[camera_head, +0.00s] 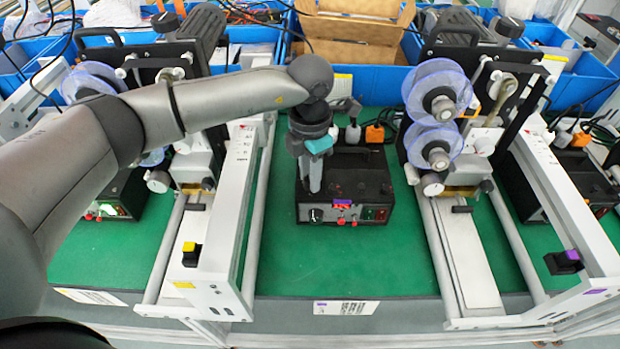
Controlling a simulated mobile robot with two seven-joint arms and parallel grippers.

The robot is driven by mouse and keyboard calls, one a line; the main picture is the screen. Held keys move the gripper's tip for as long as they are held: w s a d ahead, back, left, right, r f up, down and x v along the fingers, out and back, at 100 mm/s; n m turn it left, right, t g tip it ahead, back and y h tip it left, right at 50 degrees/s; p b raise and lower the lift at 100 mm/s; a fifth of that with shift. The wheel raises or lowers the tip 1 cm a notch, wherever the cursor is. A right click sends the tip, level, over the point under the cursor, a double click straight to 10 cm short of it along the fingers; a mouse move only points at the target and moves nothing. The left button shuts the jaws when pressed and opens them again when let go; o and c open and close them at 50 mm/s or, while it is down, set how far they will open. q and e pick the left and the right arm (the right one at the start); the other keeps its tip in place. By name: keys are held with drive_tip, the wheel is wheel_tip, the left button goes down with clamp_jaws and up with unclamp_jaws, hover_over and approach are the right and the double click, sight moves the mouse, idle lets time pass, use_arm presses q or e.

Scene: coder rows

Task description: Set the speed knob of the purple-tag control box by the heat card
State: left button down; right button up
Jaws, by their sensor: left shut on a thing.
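The black control box (372,185) with a purple tag (343,203) on its front stands on the green table between two machines. Its front panel has a dark knob (315,215) with a white mark at the left, red parts in the middle and lit switches at the right. My left gripper (313,191) points down at the left front of the box, shut on the knob as far as I can see; its fingers partly hide the box's left side. A white printed card (346,307) with a purple mark lies on the table's front edge; its text is too small to read. My right gripper is not in view.
Machines with clear purple reels (437,91) and white rails stand on both sides of the box. Another control box (112,200) is at the left. Green table in front of the purple-tag box is clear.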

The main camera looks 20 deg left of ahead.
use_arm(q)
drive_tip(key=m+b, duration=0.4)
drive_tip(key=m, duration=0.2)
drive_tip(key=shift+f+m, duration=0.1)
drive_tip(key=shift+m, duration=0.2)
drive_tip(key=m+b, duration=0.2)
drive_tip(key=m, duration=0.2)
drive_tip(key=shift+m+b, duration=0.75)
drive_tip(key=shift+m, duration=0.35)
drive_tip(key=c, duration=0.9)
unclamp_jaws()
wheel_tip(320, 180, up, 16)
drive_tip(key=p, duration=0.1)
drive_tip(key=shift+f+p, duration=0.25)
drive_tip(key=shift+p, duration=0.15)
